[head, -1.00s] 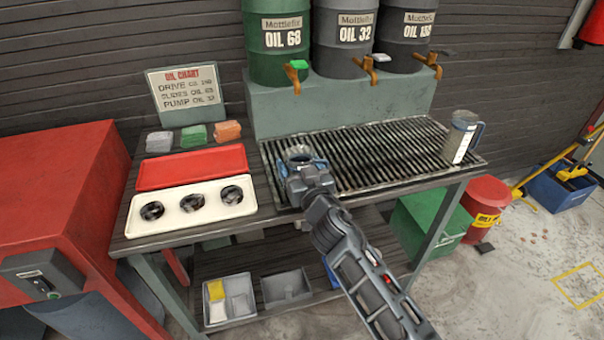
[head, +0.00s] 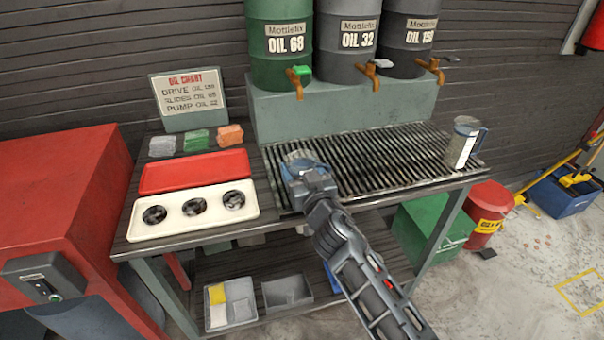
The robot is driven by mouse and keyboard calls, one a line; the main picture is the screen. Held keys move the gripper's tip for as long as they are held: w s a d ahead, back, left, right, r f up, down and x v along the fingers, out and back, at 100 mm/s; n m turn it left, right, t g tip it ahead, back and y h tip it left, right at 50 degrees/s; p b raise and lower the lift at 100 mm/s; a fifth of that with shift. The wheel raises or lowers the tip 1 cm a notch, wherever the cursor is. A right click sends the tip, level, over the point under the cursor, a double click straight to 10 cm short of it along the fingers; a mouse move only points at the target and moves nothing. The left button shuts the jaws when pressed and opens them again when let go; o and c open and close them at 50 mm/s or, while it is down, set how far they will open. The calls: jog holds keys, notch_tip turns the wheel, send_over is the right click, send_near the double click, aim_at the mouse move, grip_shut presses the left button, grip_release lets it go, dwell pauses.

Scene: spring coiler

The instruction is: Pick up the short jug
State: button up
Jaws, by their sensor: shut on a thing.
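The short jug (head: 299,157) is on the left end of the slatted drip grate, with its clear rim and a bluish part showing. My gripper (head: 304,172) reaches it from the front right and is shut on it. The gripper and wrist hide most of the jug's near side. I cannot tell whether the jug's base touches the grate. A taller clear jug (head: 463,142) with a white strip and a dark handle stands at the grate's right end, apart from my gripper.
The slatted grate (head: 385,162) is clear between the jugs. Three oil drums with taps stand behind, including the green drum (head: 280,60). A red tray (head: 193,172) and a cream tray (head: 167,230) with three dark round items lie left. An oil chart sign (head: 188,99) stands behind coloured blocks.

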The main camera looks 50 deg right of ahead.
aim_at(302, 153)
notch_tip(302, 153, up, 5)
jog(key=p, duration=0.3)
jog(key=shift+s, duration=0.15)
jog(key=s+d+r+p, duration=0.5)
jog(key=s+d+r, duration=0.1)
jog(key=s, duration=0.3)
jog(key=shift+d, duration=0.55)
jog(key=shift+s, duration=0.1)
